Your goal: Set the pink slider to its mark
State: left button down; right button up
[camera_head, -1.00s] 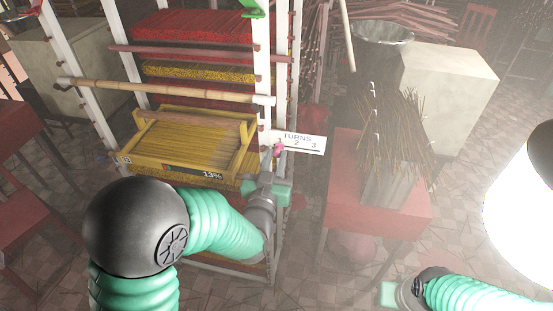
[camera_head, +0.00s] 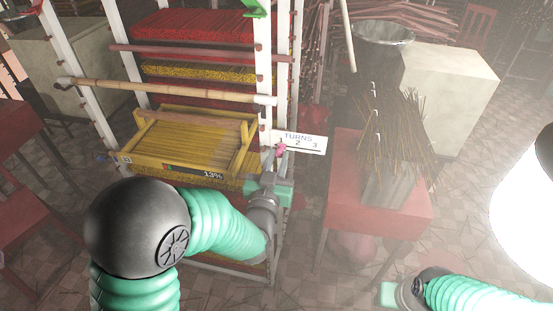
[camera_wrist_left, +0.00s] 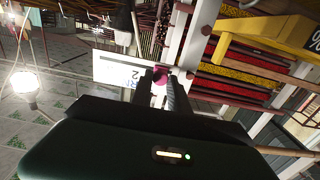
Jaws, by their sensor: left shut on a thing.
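The white TURNS plate (camera_head: 305,141), marked 1, 2 and 3, is fixed beside the rack's front post. The pink slider (camera_head: 281,149) sits at the plate's left end, near the 1. My left gripper (camera_head: 279,160) reaches up to it from below and is shut on it. In the left wrist view the pink slider (camera_wrist_left: 160,75) shows between the fingertips, in front of the plate (camera_wrist_left: 122,70), whose lettering is partly hidden. My right gripper (camera_head: 392,294) is at the lower right, away from the rack; its fingers cannot be made out.
A yellow tray (camera_head: 150,164) of sticks with a 13% readout sits in the rack left of my left gripper. A bamboo pole (camera_head: 165,91) crosses above it. A red table (camera_head: 345,190) with incense bundles (camera_head: 397,135) stands to the right.

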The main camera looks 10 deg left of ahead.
aim_at(297, 148)
pick_arm(q)
jog(key=d, duration=0.4)
jog(key=shift+f+b, duration=0.25)
jog(key=shift+b, duration=0.05)
jog(key=shift+d, duration=0.2)
jog(key=c, duration=1.6)
grip_release()
jog(key=o, duration=0.3)
jog(key=shift+a+r, duration=0.1)
jog(key=shift+o, duration=0.2)
